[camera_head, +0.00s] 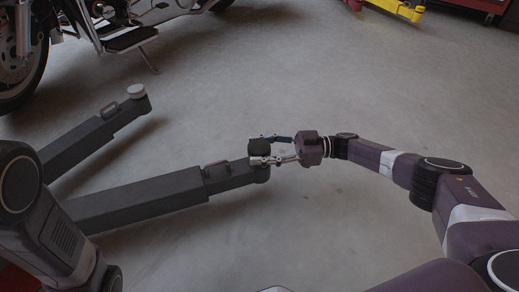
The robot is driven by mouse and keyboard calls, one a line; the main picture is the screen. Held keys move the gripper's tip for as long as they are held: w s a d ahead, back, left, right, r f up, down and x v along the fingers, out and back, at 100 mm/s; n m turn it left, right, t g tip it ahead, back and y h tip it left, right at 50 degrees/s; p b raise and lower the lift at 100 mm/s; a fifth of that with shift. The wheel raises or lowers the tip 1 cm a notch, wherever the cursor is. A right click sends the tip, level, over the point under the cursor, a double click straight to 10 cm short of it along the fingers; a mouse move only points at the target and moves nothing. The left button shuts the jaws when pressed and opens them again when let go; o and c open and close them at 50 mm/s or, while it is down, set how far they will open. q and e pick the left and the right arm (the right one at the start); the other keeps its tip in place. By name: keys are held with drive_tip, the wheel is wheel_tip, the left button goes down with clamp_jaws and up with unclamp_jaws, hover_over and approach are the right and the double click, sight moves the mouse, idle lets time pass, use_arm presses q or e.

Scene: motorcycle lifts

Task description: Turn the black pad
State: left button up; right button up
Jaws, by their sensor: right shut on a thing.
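The black pad (260,146) is a small round disc on the end of the nearer dark grey lift arm (150,198), left of the picture's middle. My right gripper (262,148) reaches in from the right, with one finger on the far side of the pad and one on the near side, shut on it. The pad sits at the lift arm's tip; the fingers hide part of its edge.
A second lift arm (97,135) with a light grey pad (136,90) lies farther back. A motorcycle (125,38) stands at the upper left. A yellow lift arm (399,9) and a red cabinet (487,5) are at the back right. The concrete floor (330,75) between is clear.

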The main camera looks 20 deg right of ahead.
sight(259, 146)
drive_tip(key=shift+s+f+n+g, duration=0.2)
drive_tip(key=shift+f+n+g, duration=0.45)
drive_tip(key=shift+g, duration=0.45)
drive_tip(key=o, duration=1.2)
drive_tip(key=shift+a, duration=0.1)
drive_tip(key=shift+c, duration=0.2)
drive_tip(key=shift+w+r, duration=0.1)
drive_tip(key=shift+r, duration=0.2)
drive_tip(key=shift+r, duration=0.45)
wheel_tip(259, 146, up, 9)
